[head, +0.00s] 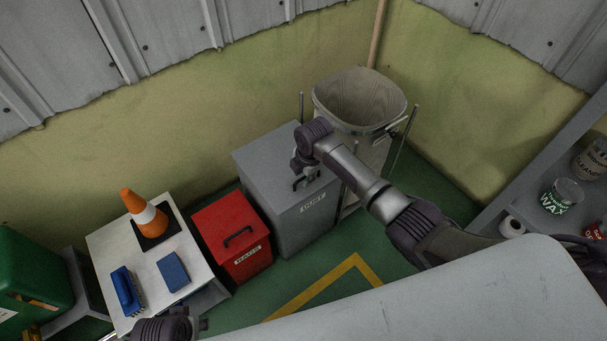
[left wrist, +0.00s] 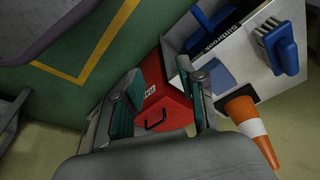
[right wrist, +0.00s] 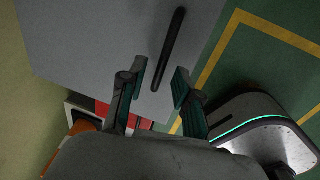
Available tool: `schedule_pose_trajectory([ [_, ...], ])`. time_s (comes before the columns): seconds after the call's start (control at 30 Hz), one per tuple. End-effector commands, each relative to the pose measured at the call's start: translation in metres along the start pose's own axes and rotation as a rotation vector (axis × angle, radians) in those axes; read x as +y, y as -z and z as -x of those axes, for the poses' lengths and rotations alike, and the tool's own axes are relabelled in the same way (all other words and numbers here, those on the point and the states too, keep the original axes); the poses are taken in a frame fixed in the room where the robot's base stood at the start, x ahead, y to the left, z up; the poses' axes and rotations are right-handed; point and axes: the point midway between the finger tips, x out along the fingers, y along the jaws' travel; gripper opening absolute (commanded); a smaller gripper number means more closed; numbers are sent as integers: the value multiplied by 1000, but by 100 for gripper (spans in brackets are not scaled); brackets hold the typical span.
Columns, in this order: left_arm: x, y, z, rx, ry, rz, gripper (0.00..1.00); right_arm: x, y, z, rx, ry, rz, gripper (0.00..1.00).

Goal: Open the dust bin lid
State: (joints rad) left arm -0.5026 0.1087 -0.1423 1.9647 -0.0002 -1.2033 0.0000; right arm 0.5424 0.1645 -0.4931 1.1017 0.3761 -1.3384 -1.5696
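The grey dust bin (head: 302,228) with a "DUST" label stands in the middle of the head view. Its flat grey lid (head: 264,154) is closed and also fills much of the right wrist view (right wrist: 90,35). A dark bar handle (right wrist: 172,52) is on the lid. My right gripper (right wrist: 161,80) is open above the lid, with the near end of the handle appearing between its fingertips; I cannot tell if they touch. In the head view the right gripper (head: 303,174) partly hides the handle. My left gripper (left wrist: 160,82) is open and empty, above the red bin.
The red bin (head: 231,232) stands left of the dust bin. A tall open bin (head: 360,100) stands behind on the right. A grey shelf (head: 545,165) with cans is at the right.

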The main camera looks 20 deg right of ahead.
Motion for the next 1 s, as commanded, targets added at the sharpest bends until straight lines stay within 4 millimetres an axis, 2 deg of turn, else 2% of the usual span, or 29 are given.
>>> schedule_pose_trajectory([
  [0.03, 0, 0, 0, 0, 0, 0, 40, 0, 0, 0, 0, 0, 0, 20],
  [0.17, 0, 0, 0, 0, 0, 0, 40, 0, 0, 0, 0, 0, 0, 0],
  [0.7, 0, 0, 0, 3, -1, -1, 40, 2, 0, 4, 1, 14, 0, 0],
  [0.87, 1, -11, -23, -18, -1, -2, 40, 10, 0, 16, 2, 56, 0, 0],
  [1.0, 2, -25, -45, -33, -4, -5, 40, 21, 0, 34, 0, 121, 1, 0],
])
